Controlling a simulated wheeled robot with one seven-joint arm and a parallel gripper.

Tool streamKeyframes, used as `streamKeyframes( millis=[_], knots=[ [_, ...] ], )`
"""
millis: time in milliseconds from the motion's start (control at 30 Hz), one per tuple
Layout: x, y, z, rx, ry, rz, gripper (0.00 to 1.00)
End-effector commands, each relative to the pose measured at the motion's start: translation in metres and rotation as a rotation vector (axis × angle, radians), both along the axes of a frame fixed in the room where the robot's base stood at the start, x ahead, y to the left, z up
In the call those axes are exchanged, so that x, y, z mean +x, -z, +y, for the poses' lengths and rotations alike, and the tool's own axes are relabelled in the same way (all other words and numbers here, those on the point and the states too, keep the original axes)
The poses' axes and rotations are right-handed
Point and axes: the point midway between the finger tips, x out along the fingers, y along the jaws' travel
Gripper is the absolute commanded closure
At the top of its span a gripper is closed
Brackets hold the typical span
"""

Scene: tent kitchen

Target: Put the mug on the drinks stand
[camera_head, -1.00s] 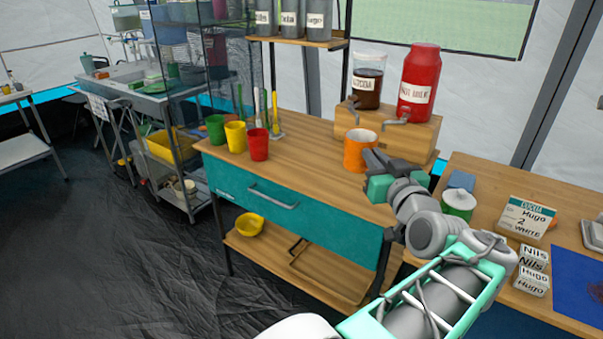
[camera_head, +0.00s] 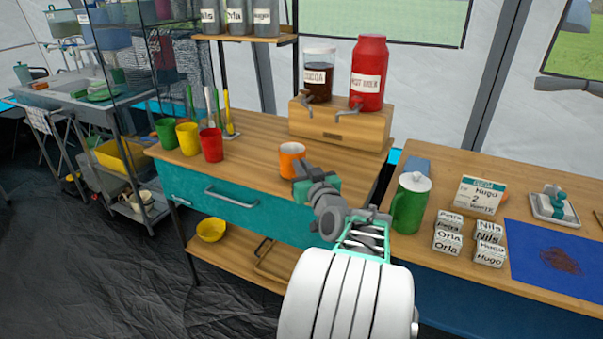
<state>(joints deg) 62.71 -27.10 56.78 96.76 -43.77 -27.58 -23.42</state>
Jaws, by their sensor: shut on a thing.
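My gripper (camera_head: 300,182) is shut on an orange mug (camera_head: 291,161) and holds it upright at the wooden counter, in front and to the left of the drinks stand. The fingers cover the mug's lower right side. I cannot tell whether its base touches the counter. The drinks stand (camera_head: 322,128) is a wooden block at the counter's back right. It carries a cocoa dispenser (camera_head: 318,76) and a red hot milk dispenser (camera_head: 369,72), with taps facing front. The mug looks apart from the stand.
Green (camera_head: 167,133), yellow (camera_head: 188,139) and red (camera_head: 211,145) cups stand on the counter (camera_head: 251,142) at left. A green lidded pot (camera_head: 411,202), a cocoa box (camera_head: 478,196) and name-labelled blocks stand on the right-hand table (camera_head: 440,163). Counter between the red cup and the mug is clear.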

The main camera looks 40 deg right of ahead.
Motion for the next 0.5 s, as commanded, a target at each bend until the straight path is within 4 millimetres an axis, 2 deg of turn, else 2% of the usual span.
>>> streamKeyframes(
  millis=[33, 67, 400, 433, 500],
  knots=[
    [-0.0004, 0.0109, -0.0004, 0.000, 0.001, 0.001, 1.00],
    [-0.0004, 0.0128, -0.0005, 0.000, 0.001, 0.000, 1.00],
    [-0.0006, 0.0156, -0.0001, -0.003, 0.000, -0.001, 1.00],
    [-0.0006, 0.0149, -0.0001, -0.001, 0.000, 0.000, 0.89],
    [-0.0007, 0.0143, -0.0001, -0.001, 0.000, 0.000, 0.83]
  ],
)
